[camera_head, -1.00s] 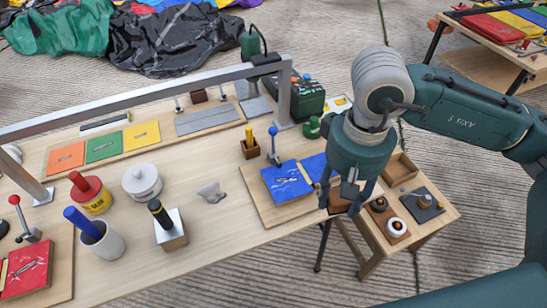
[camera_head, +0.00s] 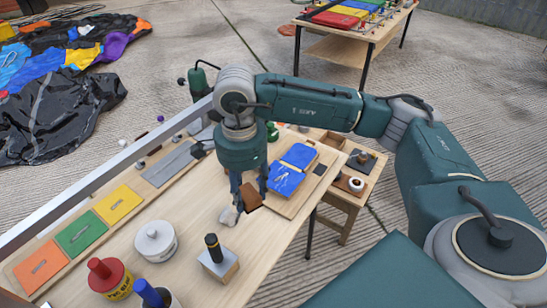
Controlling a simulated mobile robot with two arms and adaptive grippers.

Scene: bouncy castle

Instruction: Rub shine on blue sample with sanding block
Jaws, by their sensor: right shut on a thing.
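The blue sample (camera_head: 285,181) lies on a wooden board (camera_head: 277,205) at the right end of the long table. It has pale, shiny-looking streaks in its middle. My right gripper (camera_head: 248,190) points down just left of the sample. It is shut on a brown block that looks like the sanding block (camera_head: 250,199), held beside the board and apart from the blue sample. I cannot tell whether the block touches the table. A second blue piece (camera_head: 300,156) lies behind the sample. My left gripper is out of view.
A black-handled block (camera_head: 217,258), a white pot (camera_head: 156,241) and a red-lidded tin (camera_head: 109,278) stand nearer. A metal frame bar (camera_head: 95,184) crosses the left. A small side table (camera_head: 347,197) adjoins on the right.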

